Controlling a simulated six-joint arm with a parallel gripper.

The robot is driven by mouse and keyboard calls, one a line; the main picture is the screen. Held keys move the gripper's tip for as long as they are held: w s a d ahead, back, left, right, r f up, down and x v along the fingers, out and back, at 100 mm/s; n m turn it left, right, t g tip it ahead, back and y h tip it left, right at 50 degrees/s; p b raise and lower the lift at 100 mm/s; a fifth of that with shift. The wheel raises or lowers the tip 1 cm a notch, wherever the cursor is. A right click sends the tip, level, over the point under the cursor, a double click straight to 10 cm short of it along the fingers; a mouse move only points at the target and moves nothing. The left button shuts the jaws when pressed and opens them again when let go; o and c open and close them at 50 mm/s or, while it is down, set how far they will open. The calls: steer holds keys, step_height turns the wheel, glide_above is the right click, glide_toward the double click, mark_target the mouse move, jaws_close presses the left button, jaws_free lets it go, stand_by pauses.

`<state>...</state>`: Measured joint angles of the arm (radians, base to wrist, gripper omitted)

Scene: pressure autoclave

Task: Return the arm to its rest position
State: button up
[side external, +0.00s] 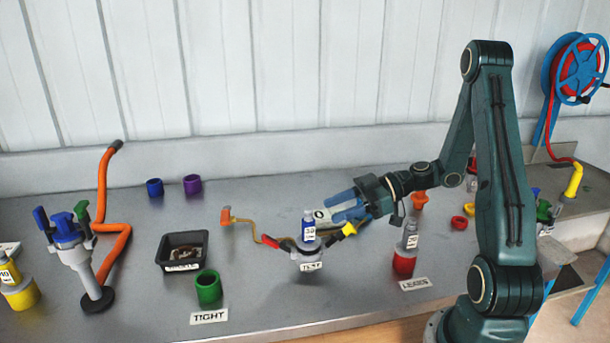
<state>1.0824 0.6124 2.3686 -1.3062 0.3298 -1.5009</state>
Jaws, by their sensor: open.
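My gripper (343,207) is open, with blue fingers pointing left over the middle of the bench. It is just right of and behind a blue bottle (308,228), which stands upright in the grey fixture marked TEST (311,266). The fingers look apart from the bottle, though the depth between them is hard to judge. A pale round part marked 0 (320,214) shows behind the fingertips and is partly hidden.
A red-based grey bottle (405,262) stands by the LEAKS label (415,284). A green cup (208,287) stands by the TIGHT label (209,317), near a black tray (184,240). A valve stand (85,266) and orange pipe (113,233) rise at left. A hose reel (580,70) is at right.

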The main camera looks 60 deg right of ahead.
steer(key=shift+a, duration=0.1)
steer(key=s+a+r+g+h, duration=0.3)
steer(key=s+a+g+h, duration=0.1)
steer(key=a+g, duration=0.4)
steer(key=s+a+r+m+t+h, duration=0.2)
steer(key=s+r+m+h, duration=0.4)
steer(key=s+r+m, duration=0.3)
steer(key=shift+s+a+t, duration=0.25)
steer(key=shift+s+t, duration=0.35)
steer(key=shift+s, duration=0.55)
stand_by(0.7)
